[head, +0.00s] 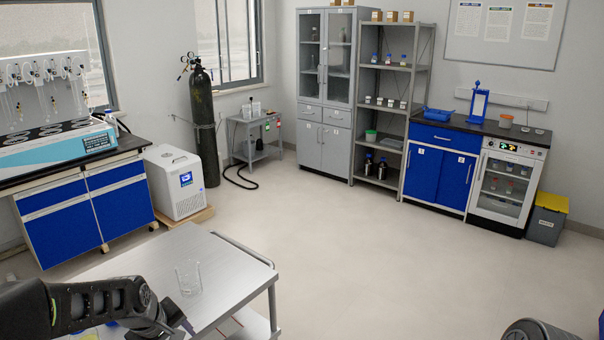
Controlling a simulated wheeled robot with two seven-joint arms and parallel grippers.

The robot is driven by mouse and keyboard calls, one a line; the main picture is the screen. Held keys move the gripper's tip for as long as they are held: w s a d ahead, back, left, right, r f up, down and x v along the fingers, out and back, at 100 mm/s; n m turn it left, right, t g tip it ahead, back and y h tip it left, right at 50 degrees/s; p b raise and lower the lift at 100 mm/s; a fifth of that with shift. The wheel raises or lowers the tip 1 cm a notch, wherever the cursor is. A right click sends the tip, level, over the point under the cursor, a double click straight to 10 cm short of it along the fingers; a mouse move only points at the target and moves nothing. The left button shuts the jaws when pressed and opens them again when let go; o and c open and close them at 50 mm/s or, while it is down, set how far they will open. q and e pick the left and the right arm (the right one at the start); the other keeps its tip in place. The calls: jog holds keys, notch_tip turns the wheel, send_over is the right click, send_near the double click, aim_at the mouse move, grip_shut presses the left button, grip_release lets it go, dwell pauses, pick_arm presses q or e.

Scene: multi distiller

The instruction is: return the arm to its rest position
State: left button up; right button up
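My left arm (95,302) comes in from the lower left, over the near end of a metal cart (225,262). The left gripper (180,322) is at the bottom edge of the view, dark and partly cut off. Whether its fingers are open or shut does not show. A clear glass beaker (189,279) stands upright on the cart, just beyond the gripper and apart from it. Only a dark rounded piece of what looks like my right arm (538,331) shows at the bottom right. The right gripper is out of view.
A blue-fronted bench (88,212) with a multi-position distiller (50,150) stands at the left, beside a white chiller unit (178,182). Cabinets, a shelf rack (392,100) and a blue bench (438,177) line the back wall. The middle floor (390,260) is clear.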

pick_arm(q)
jog(key=s+d+f+m+h, duration=0.1)
jog(key=s+d+f+m, duration=0.3)
jog(key=d+f, duration=0.45)
jog(key=s+d+f+m+h, duration=0.1)
jog(key=s+d+f+m, duration=0.25)
jog(key=d+f, duration=0.55)
jog(key=s+d+f+g, duration=0.2)
jog(key=s+f, duration=0.3)
jog(key=s, duration=0.4)
jog(key=s+d+f+m+g+h, duration=0.1)
jog(key=s+d+f+g, duration=0.1)
jog(key=s+d+f, duration=0.3)
jog(key=s, duration=0.4)
jog(key=shift+s+d+h, duration=0.15)
jog(key=shift+d+h, duration=0.1)
jog(key=shift+h, duration=0.05)
jog(key=shift+f+m, duration=0.1)
jog(key=shift+m, duration=0.15)
